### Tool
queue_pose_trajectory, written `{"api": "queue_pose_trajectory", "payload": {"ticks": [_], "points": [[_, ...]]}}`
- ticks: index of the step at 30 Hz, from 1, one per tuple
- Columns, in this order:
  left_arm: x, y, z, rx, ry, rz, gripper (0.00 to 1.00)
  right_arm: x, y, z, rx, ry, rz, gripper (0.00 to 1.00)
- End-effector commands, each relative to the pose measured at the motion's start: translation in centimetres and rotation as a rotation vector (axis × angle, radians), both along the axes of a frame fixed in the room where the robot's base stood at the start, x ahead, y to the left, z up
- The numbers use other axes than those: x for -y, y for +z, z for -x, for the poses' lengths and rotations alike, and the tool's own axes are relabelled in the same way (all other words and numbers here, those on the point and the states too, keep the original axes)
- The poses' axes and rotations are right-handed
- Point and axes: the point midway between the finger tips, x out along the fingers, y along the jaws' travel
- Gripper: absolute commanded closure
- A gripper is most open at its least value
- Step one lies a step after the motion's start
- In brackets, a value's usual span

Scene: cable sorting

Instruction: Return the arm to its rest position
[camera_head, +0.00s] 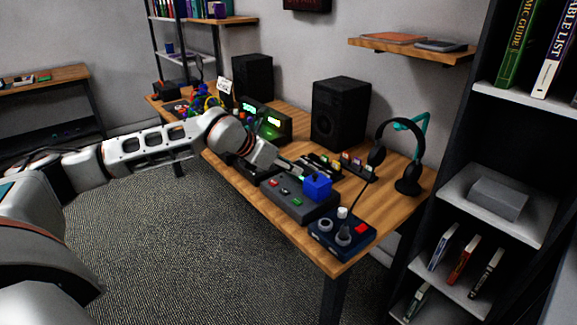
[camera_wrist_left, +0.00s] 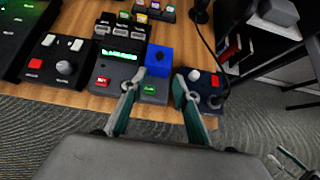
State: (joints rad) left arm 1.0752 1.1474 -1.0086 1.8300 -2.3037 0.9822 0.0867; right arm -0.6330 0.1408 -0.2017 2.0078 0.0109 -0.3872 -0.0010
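My left arm reaches in from the left over the desk in the head view. My left gripper (camera_head: 291,167) is above the desk devices. In the left wrist view its two fingers (camera_wrist_left: 162,76) are spread apart with nothing held between them. Beyond the fingertips are a blue block-shaped part (camera_wrist_left: 159,59) on a grey device and a dark blue joystick box (camera_wrist_left: 205,88). The blue part also shows in the head view (camera_head: 317,186). A pale, finger-like shape at the lower right edge of the left wrist view may be my right gripper (camera_wrist_left: 288,162); it is too small to read.
The wooden desk (camera_head: 310,246) holds several devices, two black speakers (camera_head: 340,113) and a headphone stand (camera_head: 408,184). A dark shelf unit (camera_head: 462,120) stands at the right. A wall shelf (camera_head: 410,50) hangs above the desk. The carpet (camera_head: 200,240) in front is clear.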

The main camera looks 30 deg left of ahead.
Motion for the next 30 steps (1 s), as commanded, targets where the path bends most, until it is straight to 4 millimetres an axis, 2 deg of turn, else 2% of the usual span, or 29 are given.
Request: {"api": "queue_pose_trajectory", "payload": {"ticks": [10,14,17,20,21,24,27,30], "points": [[0.1,0.0,0.0,0.000,-0.002,0.002,0.70,0.0,0.0,0.0,0.000,-0.001,-0.001,0.60],[2.3,-1.2,0.6,-0.023,-0.032,0.053,0.70,0.0,0.1,-0.1,0.001,0.000,-0.001,0.60],[6.6,-2.9,1.9,-0.063,-0.087,0.166,0.70,0.0,0.4,-0.1,0.003,-0.001,-0.001,0.60],[12.7,-4.8,4.2,-0.125,-0.149,0.347,0.70,-0.1,0.6,-0.2,0.005,-0.002,-0.004,0.60],[15.2,-5.4,5.4,-0.154,-0.170,0.436,0.70,-0.1,0.7,-0.3,0.006,-0.002,-0.005,0.60],[20.7,-6.0,8.1,-0.220,-0.193,0.666,0.70,-0.1,1.0,-0.3,0.007,-0.002,-0.008,0.60],[24.8,-5.8,10.4,-0.283,-0.177,0.900,0.70,-0.2,1.1,-0.2,0.006,-0.003,-0.009,0.60],[27.4,-5.4,12.1,-0.342,-0.120,1.134,0.70,-0.3,1.1,0.0,0.001,-0.002,-0.013,0.60]]}}
